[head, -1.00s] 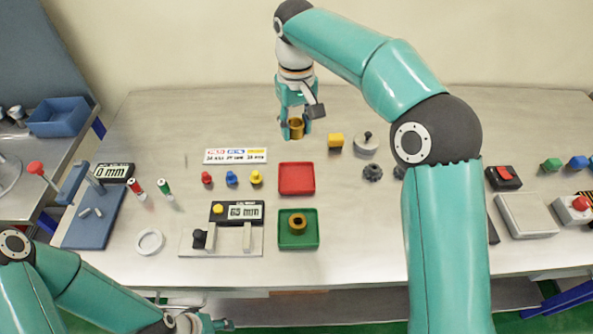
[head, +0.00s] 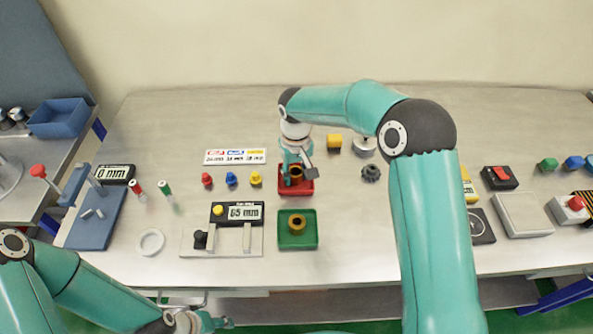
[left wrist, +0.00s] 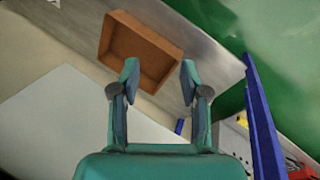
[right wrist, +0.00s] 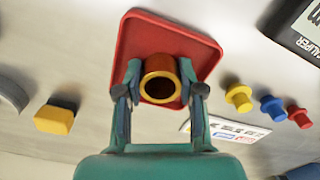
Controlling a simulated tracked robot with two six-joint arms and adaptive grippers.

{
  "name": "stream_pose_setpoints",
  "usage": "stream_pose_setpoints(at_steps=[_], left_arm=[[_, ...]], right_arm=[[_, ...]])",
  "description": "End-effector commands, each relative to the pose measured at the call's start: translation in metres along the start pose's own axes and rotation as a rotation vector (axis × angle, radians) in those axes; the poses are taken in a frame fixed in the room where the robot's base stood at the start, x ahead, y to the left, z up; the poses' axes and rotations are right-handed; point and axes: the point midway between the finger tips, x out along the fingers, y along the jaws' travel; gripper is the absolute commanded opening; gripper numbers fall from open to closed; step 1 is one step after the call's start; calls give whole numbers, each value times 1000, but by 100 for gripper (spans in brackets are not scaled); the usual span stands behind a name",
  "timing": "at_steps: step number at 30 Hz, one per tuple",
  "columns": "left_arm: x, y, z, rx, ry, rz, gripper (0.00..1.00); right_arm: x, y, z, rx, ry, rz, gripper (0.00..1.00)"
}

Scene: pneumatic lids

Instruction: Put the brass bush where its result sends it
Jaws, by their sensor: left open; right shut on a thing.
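A brass bush (right wrist: 160,82) is between the fingers of my right gripper (right wrist: 160,92), which is shut on it. The bush is at the red tray (right wrist: 188,30); I cannot tell whether it touches the tray floor. In the head view my right gripper (head: 296,182) covers much of the red tray (head: 308,187), and the bush (head: 291,171) shows between its fingers. A second brass bush (head: 297,223) sits in the green tray (head: 284,239), nearer the front. My left gripper (left wrist: 158,82) is open and empty, away from the bench items.
A caliper with a display (head: 246,212) reading about 65 mm stands left of the green tray. Red, blue and yellow pegs (head: 256,178) stand left of the red tray, below a printed card (head: 235,156). A yellow block (head: 334,141) is behind. An orange-brown box (left wrist: 145,52) shows in the left wrist view.

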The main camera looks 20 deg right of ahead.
Motion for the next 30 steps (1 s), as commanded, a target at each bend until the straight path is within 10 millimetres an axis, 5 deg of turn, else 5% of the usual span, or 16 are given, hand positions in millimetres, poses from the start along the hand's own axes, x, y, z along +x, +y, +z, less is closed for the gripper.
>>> stream_pose_setpoints(at_steps=[9,10,12,24,30], left_arm=[[3,-1,0,0,0,0,45],[2,-1,0,0,0,0,45],[2,-1,0,0,0,0,45],[1,0,0,0,0,0,45],[7,-2,0,0,0,0,45]], right_arm=[[3,0,0,1,2,0,0],[2,0,0,1,2,0,41],[2,0,0,0,1,0,49],[-4,0,-1,0,3,0,49],[-31,-1,-2,1,7,-1,49]])
